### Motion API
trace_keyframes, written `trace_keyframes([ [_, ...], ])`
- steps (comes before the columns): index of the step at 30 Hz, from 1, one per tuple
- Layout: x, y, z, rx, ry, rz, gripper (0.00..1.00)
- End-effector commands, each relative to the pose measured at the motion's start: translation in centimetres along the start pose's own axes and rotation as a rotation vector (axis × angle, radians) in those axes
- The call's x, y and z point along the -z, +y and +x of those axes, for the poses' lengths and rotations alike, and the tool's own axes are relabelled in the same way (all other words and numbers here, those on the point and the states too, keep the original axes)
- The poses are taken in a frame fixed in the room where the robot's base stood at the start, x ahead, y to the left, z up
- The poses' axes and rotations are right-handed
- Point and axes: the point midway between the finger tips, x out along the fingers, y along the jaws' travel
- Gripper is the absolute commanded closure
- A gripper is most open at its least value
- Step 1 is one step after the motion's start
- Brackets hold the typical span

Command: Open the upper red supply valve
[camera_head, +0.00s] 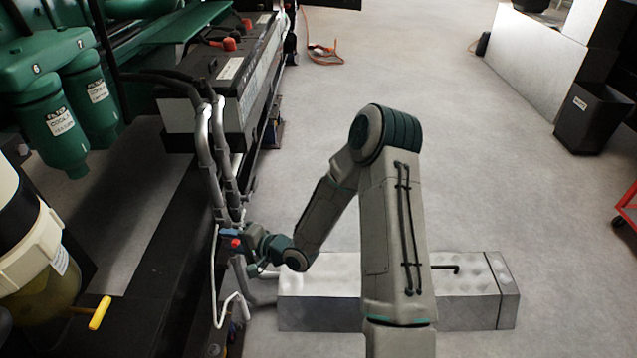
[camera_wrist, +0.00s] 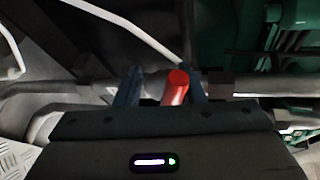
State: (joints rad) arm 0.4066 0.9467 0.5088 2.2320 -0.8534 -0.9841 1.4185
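A red valve handle (camera_wrist: 176,86) shows in the wrist view, pointing up toward the camera from a grey pipe. My gripper (camera_wrist: 163,88) has its two dark blue fingers apart, one on each side of the handle. The handle lies nearer the right finger; a gap shows on the left. Whether the right finger touches it I cannot tell. In the head view the red handle (camera_head: 235,243) is a small spot beside my gripper (camera_head: 238,236), at the grey pipes of the genset. My wrist partly hides the valve there. I cannot make out a second red handle.
Grey vertical pipes (camera_head: 208,160) and a thin white bent tube (camera_head: 214,280) run close to my gripper. A grey checker-plate block (camera_head: 465,290) lies on the floor behind my arm. A yellow handle (camera_head: 99,313) is at lower left.

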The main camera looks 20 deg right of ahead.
Motion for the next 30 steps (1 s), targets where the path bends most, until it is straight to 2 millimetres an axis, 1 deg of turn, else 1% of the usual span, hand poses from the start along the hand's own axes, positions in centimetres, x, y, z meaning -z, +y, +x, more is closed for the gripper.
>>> trace_keyframes([
  [1,0.0,0.8,0.2,0.006,0.002,-0.021,0.64],
  [12,0.0,1.7,0.4,0.068,0.034,-0.171,0.64],
  [14,0.1,0.9,-1.3,0.066,0.038,-0.166,0.64],
  [15,0.1,0.9,-2.2,0.065,0.039,-0.164,0.64],
  [30,-0.2,1.6,-12.2,0.066,0.039,-0.163,0.64],
])
